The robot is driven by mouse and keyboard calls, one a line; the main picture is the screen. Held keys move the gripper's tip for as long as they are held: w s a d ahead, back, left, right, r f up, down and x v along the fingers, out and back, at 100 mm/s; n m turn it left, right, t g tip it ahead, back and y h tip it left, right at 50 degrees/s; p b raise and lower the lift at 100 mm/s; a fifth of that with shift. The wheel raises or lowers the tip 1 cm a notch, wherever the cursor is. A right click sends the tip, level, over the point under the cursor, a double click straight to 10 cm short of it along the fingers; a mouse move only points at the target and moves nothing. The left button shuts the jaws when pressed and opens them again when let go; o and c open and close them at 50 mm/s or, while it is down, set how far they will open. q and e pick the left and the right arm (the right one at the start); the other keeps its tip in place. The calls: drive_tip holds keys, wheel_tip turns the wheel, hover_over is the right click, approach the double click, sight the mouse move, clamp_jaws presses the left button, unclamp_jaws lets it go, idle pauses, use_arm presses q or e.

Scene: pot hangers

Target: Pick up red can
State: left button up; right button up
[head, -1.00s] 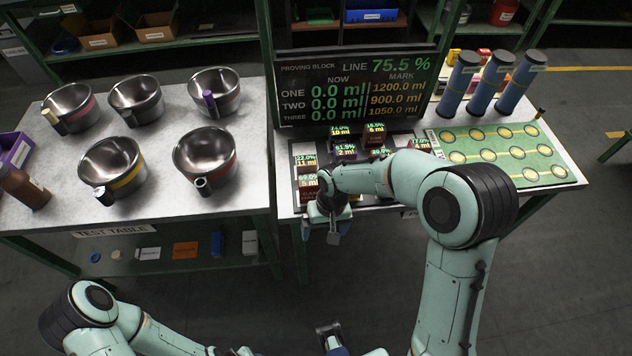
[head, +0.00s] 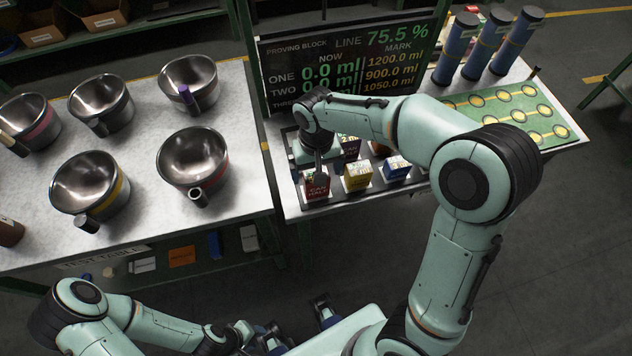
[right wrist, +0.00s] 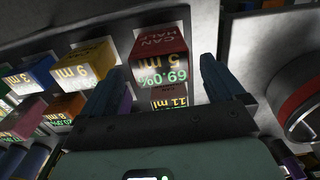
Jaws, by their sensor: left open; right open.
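The red can (head: 316,187) is a small boxy red block labelled "CAN HALF". It stands at the front left of the dark tray (head: 345,202) on the right table. My right gripper (head: 319,166) is open, pointing down just above and behind the can in the head view. In the right wrist view the red can (right wrist: 160,55) shows between and beyond the open fingers (right wrist: 160,78), with "69.0%" and "5 ml" on its side; whether a finger touches it I cannot tell. My left gripper (head: 298,326) is open and empty, low in front of the tables.
A yellow block (head: 357,177) and a blue block (head: 396,168) stand right of the red can. A display board (head: 345,65) rises behind the tray. Metal pots (head: 193,160) fill the left table. Blue cylinders (head: 485,45) stand at the back right.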

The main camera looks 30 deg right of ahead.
drive_tip(key=f, duration=0.5)
drive_tip(key=shift+s+a+f, duration=0.15)
drive_tip(key=shift+s+f, duration=0.05)
drive_tip(key=shift+s, duration=0.05)
drive_tip(key=c, duration=1.3)
